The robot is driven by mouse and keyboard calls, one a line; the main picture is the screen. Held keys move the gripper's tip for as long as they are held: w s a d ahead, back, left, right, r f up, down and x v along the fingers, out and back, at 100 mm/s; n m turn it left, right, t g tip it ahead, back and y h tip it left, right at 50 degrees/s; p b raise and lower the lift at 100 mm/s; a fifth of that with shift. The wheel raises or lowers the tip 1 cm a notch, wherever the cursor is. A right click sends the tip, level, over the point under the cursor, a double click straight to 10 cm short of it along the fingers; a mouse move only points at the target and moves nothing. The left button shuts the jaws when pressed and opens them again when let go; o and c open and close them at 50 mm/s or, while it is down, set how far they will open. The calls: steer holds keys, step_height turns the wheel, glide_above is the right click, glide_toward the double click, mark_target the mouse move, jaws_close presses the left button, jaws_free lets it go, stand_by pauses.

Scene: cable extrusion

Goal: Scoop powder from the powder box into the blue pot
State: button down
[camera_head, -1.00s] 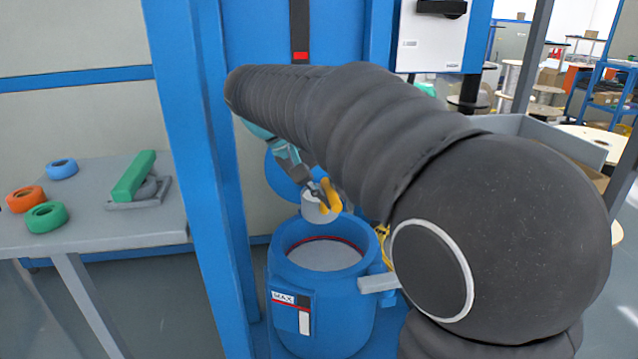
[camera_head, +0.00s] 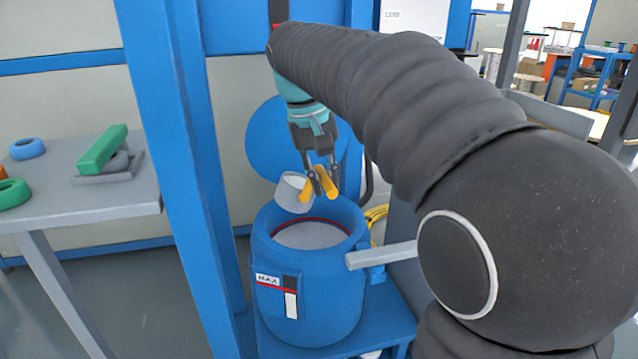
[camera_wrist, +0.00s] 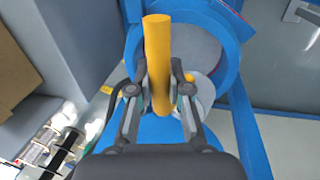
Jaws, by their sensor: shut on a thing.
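My gripper (camera_head: 320,184) is shut on the yellow handle (camera_head: 328,183) of a scoop with a grey-white cup (camera_head: 293,192). The cup is tilted and sits above the back left rim of the blue pot (camera_head: 318,305). The pot is open, with grey-white contents inside a red ring and a MAX label on its front. In the wrist view the yellow handle (camera_wrist: 158,60) stands between the two fingers, and the scoop cup (camera_wrist: 203,92) is partly hidden behind the right finger. Whether powder is in the cup cannot be seen. No powder box is recognisable.
A blue post (camera_head: 180,180) rises just left of the pot. A grey bar (camera_head: 381,255) juts out at the pot's right, near yellow cable (camera_head: 376,214). A grey table (camera_head: 110,200) with coloured rings and a green block stands at the left.

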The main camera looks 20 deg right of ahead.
steer(key=shift+d+y, duration=0.4)
steer(key=shift+y, duration=0.1)
steer(key=d+f+y+p, duration=0.1)
steer(key=d+f+y, duration=0.4)
steer(key=y, duration=0.4)
steer(key=shift+d+f, duration=0.15)
steer(key=shift+f, duration=0.05)
stand_by(0.4)
